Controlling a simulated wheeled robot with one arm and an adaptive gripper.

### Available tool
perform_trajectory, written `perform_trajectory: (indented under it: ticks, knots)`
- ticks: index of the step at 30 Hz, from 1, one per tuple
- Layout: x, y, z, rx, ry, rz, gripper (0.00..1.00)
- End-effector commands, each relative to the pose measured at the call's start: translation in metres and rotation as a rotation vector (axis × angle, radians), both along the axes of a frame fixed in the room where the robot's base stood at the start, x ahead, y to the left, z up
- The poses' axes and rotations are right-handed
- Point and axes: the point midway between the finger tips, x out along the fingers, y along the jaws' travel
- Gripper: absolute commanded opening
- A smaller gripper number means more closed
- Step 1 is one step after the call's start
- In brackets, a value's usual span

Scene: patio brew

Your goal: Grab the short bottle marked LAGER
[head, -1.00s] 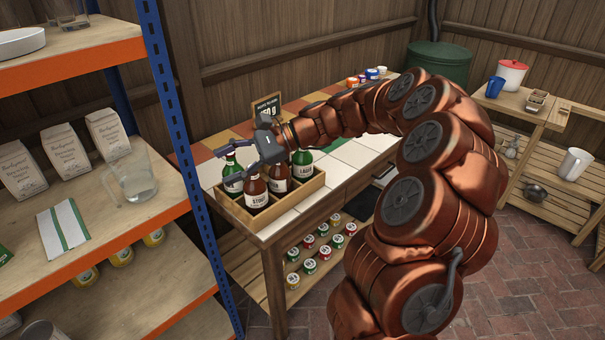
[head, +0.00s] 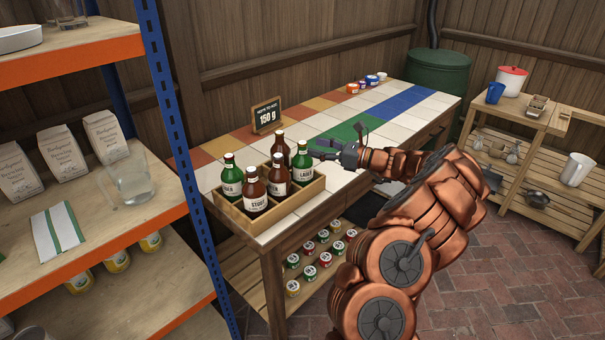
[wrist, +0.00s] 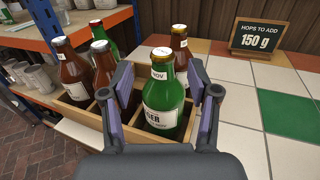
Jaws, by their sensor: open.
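A green bottle labelled LAGER (head: 302,170) stands upright in the right corner of a wooden crate (head: 296,206). My gripper (head: 322,148) is open just right of this bottle. In the wrist view, the green bottle (wrist: 165,108) stands ahead, between the spread fingers of my gripper (wrist: 159,82); its label shows the letters GER. I cannot tell whether the fingers touch it. Another green bottle (head: 230,178), its label partly hidden, stands at the crate's left end. Brown bottles stand between: one marked STOUT (head: 256,194) in front, one behind it (head: 278,182), one at the back (head: 280,148).
The crate sits on a tiled counter (head: 330,175). A small sign (head: 267,114) reading 150 g stands behind it. Jars (head: 368,81) stand at the far end. A shelf rack with a blue post (head: 180,130) rises at the left. The tiles right of the crate are clear.

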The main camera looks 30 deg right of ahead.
Motion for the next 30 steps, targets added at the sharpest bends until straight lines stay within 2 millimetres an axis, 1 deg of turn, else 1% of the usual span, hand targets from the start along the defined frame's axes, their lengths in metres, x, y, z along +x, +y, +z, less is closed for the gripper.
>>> perform_trajectory:
  ticks: [4,9,12,16,22,23,30]
  knots:
    - [0.012,0.007,0.000,-0.001,0.002,0.002,0.60]
    - [0.033,0.019,0.000,-0.001,0.002,0.002,0.60]
    - [0.042,0.024,0.000,-0.001,-0.001,0.001,0.60]
    - [0.047,0.028,0.000,-0.002,-0.001,0.001,0.60]
    - [0.048,0.028,0.000,-0.002,-0.001,0.001,0.60]
    - [0.048,0.028,0.000,-0.002,-0.001,0.001,0.59]
    - [0.047,0.028,0.000,-0.002,-0.001,0.001,0.34]
